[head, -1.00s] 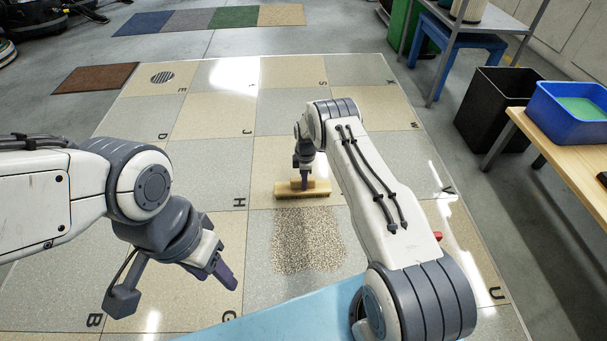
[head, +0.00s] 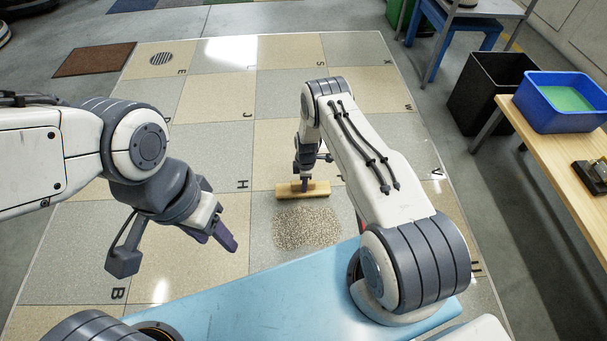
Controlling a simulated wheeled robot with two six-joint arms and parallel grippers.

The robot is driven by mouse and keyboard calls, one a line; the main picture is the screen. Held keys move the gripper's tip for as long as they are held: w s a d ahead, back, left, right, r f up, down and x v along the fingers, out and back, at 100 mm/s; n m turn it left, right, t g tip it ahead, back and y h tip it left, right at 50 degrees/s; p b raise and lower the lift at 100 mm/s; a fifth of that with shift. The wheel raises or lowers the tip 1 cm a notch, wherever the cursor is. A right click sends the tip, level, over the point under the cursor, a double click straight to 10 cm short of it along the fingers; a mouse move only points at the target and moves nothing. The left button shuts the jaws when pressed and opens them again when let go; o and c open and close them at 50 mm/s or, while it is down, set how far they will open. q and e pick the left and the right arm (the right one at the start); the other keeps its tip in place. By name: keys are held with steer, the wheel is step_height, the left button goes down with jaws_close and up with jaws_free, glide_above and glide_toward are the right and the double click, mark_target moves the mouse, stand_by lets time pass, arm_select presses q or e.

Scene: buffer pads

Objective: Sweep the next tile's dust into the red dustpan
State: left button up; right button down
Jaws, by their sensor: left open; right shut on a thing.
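A grainy patch of dust (head: 307,228) lies on a grey floor tile in the middle of the head view. My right gripper (head: 304,183) is shut on a wooden-backed brush (head: 318,190), which stands on the floor at the far edge of the dust. The brush's bristles are hard to make out. My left gripper (head: 224,236) is open and empty, above the floor to the left of the dust. At most a thin red sliver shows beside my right forearm; the red dustpan is otherwise hidden, and I cannot tell its pose.
Lettered beige and grey tiles (head: 215,142) spread around, mostly clear. A round drain grate (head: 161,59) and a brown mat (head: 95,60) lie far left. At right stand a black bin (head: 488,95) and a wooden table (head: 560,160) with a blue tub (head: 563,105).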

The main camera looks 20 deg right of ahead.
steer(key=s+p, duration=0.1)
steer(key=s, duration=0.1)
steer(key=s+a+p, duration=0.1)
steer(key=s+p, duration=0.1)
steer(key=shift+s+r+p, duration=0.1)
steer(key=shift+p, duration=0.2)
steer(key=shift+s+a, duration=0.15)
steer(key=shift+s, duration=0.15)
steer(key=s+p, duration=0.1)
steer(key=p, duration=0.2)
steer(key=s+a+p, duration=0.1)
steer(key=s+p, duration=0.1)
steer(key=p, duration=0.1)
steer(key=shift+s+r, duration=0.15)
steer(key=shift+s, duration=0.15)
steer(key=shift+s+a+p, duration=0.1)
steer(key=shift+s+p, duration=0.1)
steer(key=shift+p, duration=0.1)
steer(key=shift+f, duration=0.25)
steer(key=shift+r, duration=0.1)
step_height(320, 180, up, 7)
steer(key=p, duration=0.7)
steer(key=shift+p, duration=0.4)
